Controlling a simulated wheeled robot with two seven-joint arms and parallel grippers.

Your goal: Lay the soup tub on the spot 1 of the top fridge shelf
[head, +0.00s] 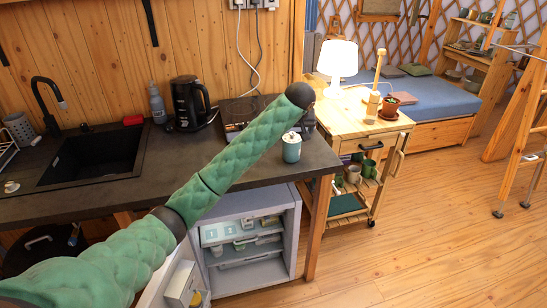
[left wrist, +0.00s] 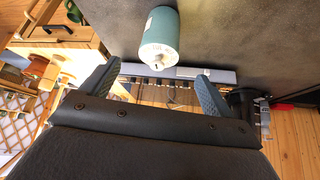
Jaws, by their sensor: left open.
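The soup tub (head: 291,150) is a teal cylinder with a pale lid. It stands upright on the dark counter near its front right edge. In the left wrist view the tub (left wrist: 158,32) lies beyond the fingertips, between their lines and apart from both. My left gripper (left wrist: 158,72) is open and empty. In the head view my green left arm reaches over the counter, and its gripper (head: 306,120) is partly hidden near the tub. The fridge (head: 292,195) under the counter is open.
The fridge door (head: 165,290) stands open at lower left with items in it. A black kettle (head: 188,103) and a sink (head: 90,155) are on the counter. A wooden cart (head: 350,125) with a lamp (head: 338,60) stands right of the counter.

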